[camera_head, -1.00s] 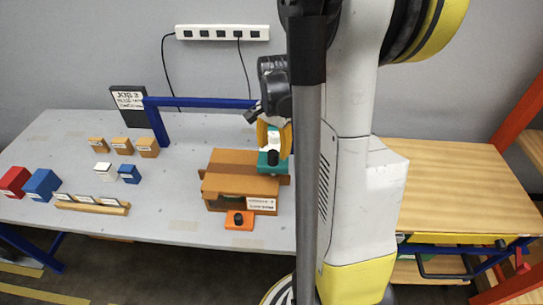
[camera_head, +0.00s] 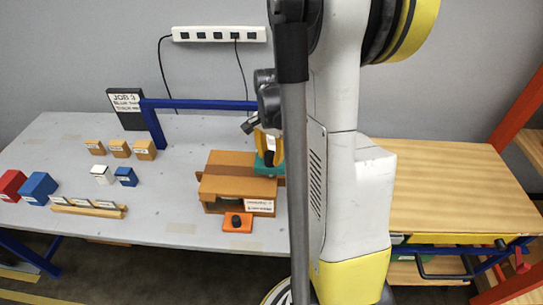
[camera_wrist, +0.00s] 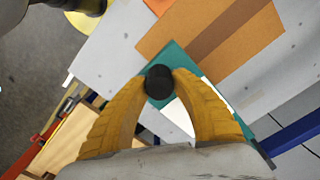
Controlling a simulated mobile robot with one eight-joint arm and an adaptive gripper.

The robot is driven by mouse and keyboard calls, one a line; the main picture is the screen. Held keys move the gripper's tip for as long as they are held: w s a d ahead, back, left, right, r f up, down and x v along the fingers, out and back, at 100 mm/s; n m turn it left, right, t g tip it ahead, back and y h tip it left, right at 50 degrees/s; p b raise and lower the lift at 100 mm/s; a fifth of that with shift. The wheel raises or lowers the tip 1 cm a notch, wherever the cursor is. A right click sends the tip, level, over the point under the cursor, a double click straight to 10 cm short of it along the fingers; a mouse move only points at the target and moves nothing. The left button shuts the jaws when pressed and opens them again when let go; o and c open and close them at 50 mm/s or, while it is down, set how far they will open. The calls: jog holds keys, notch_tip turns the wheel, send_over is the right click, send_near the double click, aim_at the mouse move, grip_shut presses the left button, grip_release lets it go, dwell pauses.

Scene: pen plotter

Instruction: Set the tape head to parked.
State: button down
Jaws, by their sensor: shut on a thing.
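The teal block with a black knob, seemingly the tape head (camera_head: 262,169), sits at the right end of the brown box-like housing (camera_head: 226,187), along its dark cross rail. My arm hides the block's right side in the head view. In the wrist view, the black knob (camera_wrist: 158,82) stands on the teal block (camera_wrist: 172,56). My gripper (camera_wrist: 160,84) has its yellow fingers on both sides of the knob and is shut on it. In the head view my gripper (camera_head: 268,158) reaches down onto the block. The "parked" marking cannot be read.
An orange block with a black knob (camera_head: 238,222) is at the housing's front. A blue frame bar (camera_head: 200,104) spans behind. Small blocks (camera_head: 119,148), a wooden rack (camera_head: 88,208) and a job sign (camera_head: 126,110) stand to the left. The table between them and the housing is clear.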

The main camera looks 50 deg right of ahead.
jog(key=w+a, duration=1.5)
jog(key=w, duration=0.2)
jog(key=w+a, duration=1.5)
jog(key=w, duration=0.3)
jog(key=c, duration=1.2)
grip_release()
jog(key=shift+w, duration=0.1)
jog(key=shift+o, duration=0.8)
jog(key=shift+w+a, duration=0.1)
notch_tip(320, 180, up, 12)
